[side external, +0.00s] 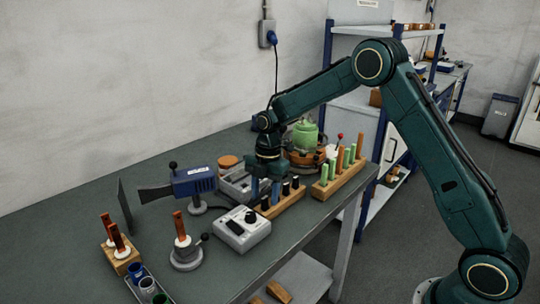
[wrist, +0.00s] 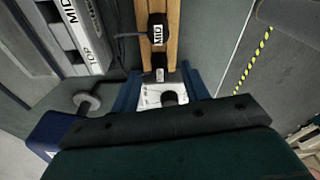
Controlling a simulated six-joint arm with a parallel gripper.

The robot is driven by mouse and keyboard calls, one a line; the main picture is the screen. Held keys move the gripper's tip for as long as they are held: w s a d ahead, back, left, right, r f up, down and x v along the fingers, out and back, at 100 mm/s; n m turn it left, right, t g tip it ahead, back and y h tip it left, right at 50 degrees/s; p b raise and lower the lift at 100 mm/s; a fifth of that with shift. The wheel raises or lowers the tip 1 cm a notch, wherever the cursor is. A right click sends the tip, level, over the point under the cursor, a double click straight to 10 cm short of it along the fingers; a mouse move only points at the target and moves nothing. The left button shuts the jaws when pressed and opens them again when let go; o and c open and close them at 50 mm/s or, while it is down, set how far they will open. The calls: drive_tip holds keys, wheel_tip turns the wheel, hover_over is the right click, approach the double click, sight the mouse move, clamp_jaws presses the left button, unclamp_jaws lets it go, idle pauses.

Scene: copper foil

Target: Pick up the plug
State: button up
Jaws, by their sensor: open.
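Black plugs stand in a row in a wooden rack (side external: 278,206), seen in the side view; which one the task means I cannot tell. In the wrist view a black plug (wrist: 157,28) with a white MID label stands in the wooden rack (wrist: 173,42). A second black plug (wrist: 160,66) is closer to my gripper (wrist: 160,88). A white-labelled piece with a dark round end shows between my blue fingers. My gripper (side external: 265,188) is open and points down over the rack in the side view. Whether the fingers touch anything is unclear.
A wooden rack with green and copper rods (side external: 342,178) stands to the right. A grey control box (side external: 242,229) is just in front, and a blue device on a stand (side external: 193,182) is to the left. A green pot (side external: 305,133) is behind.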

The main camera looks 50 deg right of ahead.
drive_tip(key=shift+a+f, duration=0.1)
drive_tip(key=shift+f, duration=0.95)
drive_tip(key=shift+c, duration=0.3)
clamp_jaws()
